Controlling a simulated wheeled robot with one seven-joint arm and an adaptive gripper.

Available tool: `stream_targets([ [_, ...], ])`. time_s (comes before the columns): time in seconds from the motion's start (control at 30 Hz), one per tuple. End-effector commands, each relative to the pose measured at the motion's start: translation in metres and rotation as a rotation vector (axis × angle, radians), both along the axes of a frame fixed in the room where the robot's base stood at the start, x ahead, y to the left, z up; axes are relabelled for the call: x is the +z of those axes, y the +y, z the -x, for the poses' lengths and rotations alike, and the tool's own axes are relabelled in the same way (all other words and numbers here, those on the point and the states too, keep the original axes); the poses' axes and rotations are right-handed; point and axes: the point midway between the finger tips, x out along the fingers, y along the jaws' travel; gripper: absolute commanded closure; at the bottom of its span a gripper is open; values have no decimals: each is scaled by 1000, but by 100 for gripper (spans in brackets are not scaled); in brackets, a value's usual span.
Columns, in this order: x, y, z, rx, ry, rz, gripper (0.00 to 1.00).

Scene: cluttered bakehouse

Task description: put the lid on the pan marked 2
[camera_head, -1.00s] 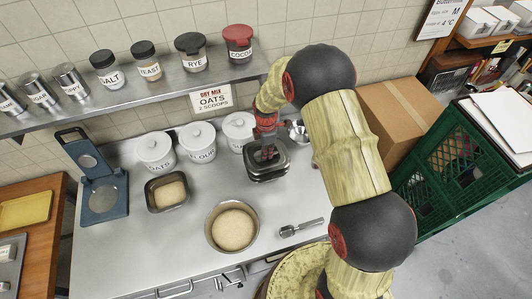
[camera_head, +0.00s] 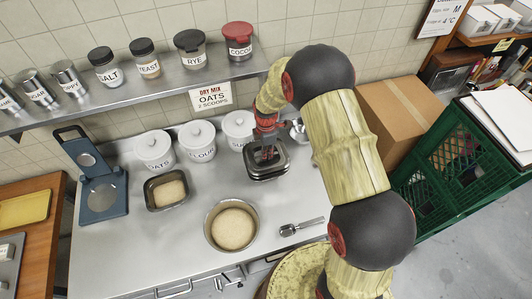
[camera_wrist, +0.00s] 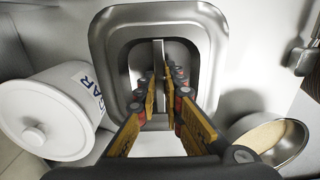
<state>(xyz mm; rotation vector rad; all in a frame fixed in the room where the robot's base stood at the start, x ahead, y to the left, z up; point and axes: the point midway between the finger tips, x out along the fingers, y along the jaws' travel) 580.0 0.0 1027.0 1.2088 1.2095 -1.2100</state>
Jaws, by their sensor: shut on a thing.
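A grey metal lid (camera_wrist: 205,62), a rounded square with a raised bar handle (camera_wrist: 158,75), is below my gripper (camera_wrist: 160,92) in the wrist view. The fingers are shut on the bar handle. In the head view the lid (camera_head: 281,168) is at the counter's back right, and my gripper (camera_head: 267,152) reaches it from above. I cannot tell whether it rests on a pan or on the counter. A square dark pan (camera_head: 150,200) with dough stands open at left. No number shows on any pan.
A round bowl of dough (camera_head: 208,238) stands at front centre, with a scoop (camera_head: 300,227) to its right. White canisters, among them one marked sugar (camera_wrist: 50,110), stand close by along the back. A blue scale (camera_head: 102,205) is at far left. A shelf of jars (camera_head: 200,75) runs above.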

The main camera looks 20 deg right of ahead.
Motion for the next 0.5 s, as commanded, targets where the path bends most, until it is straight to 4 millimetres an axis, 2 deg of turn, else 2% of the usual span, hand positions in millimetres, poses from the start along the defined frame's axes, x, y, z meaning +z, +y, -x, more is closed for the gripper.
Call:
stream_targets([
  [0.5,-12,0,0,0,-1,0,100],
])
